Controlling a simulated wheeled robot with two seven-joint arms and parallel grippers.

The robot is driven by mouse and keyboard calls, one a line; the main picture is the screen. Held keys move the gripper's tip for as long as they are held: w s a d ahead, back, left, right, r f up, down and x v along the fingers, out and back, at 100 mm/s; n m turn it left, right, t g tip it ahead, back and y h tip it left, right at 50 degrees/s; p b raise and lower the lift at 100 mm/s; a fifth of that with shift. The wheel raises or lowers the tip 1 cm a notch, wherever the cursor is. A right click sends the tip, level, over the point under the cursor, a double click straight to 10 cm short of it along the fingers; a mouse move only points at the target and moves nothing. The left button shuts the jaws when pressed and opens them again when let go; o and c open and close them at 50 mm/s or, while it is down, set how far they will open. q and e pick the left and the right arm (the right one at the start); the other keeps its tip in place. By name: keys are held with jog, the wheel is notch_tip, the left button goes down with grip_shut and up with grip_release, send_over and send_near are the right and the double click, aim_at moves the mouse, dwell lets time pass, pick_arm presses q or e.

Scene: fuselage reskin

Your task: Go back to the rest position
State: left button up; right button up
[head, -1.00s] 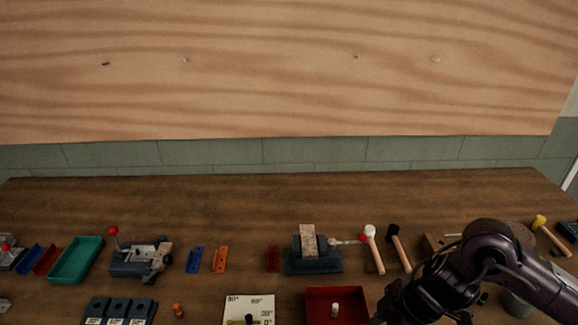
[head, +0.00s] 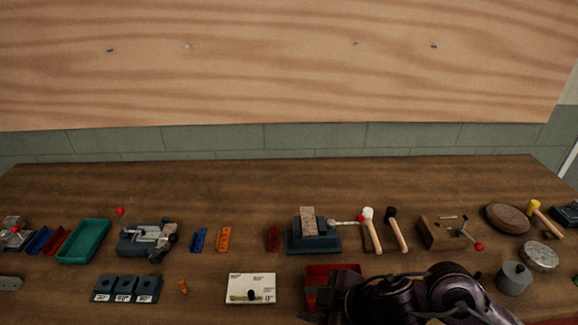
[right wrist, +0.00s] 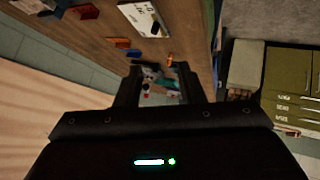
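My right arm comes in from the lower right of the head view, and my right gripper is over the front of the red tray (head: 345,268), partly cut off by the bottom edge. In the right wrist view my right gripper (right wrist: 160,78) has its two fingers apart with nothing seen held between them. My left gripper is in neither view. The arm hides much of the red tray and what is in it.
The wooden bench (head: 260,180) is clear along its back strip. A vise (head: 314,232), hammers (head: 396,230), a wooden block (head: 440,232), a grey cylinder (head: 514,279), a green tray (head: 85,241) and a white card (head: 251,287) stand around. A cabinet (right wrist: 285,80) shows at right in the wrist view.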

jog(key=s+d+f+m+g+h, duration=0.1)
jog(key=s+d+f+m+h, duration=0.3)
jog(key=d+m, duration=0.35)
jog(key=s+d+f+m+g+h, duration=0.1)
jog(key=s+d+f+m+h, duration=0.15)
jog(key=s+d+m, duration=0.45)
notch_tip(320, 180, down, 30)
jog(key=g+b, duration=0.1)
jog(key=b, duration=0.1)
pick_arm(q)
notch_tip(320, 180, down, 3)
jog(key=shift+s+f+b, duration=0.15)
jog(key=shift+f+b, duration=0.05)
jog(key=shift+b, duration=0.5)
pick_arm(e)
jog(key=s+d+f, duration=0.2)
jog(key=s+f, duration=0.8)
jog(key=s+d+f+g, duration=0.1)
jog(key=s+d+f, duration=0.1)
jog(key=s+f, duration=0.8)
jog(key=shift+s+f+n+h, duration=0.35)
jog(key=shift+f+h, duration=0.1)
jog(key=shift+f, duration=0.25)
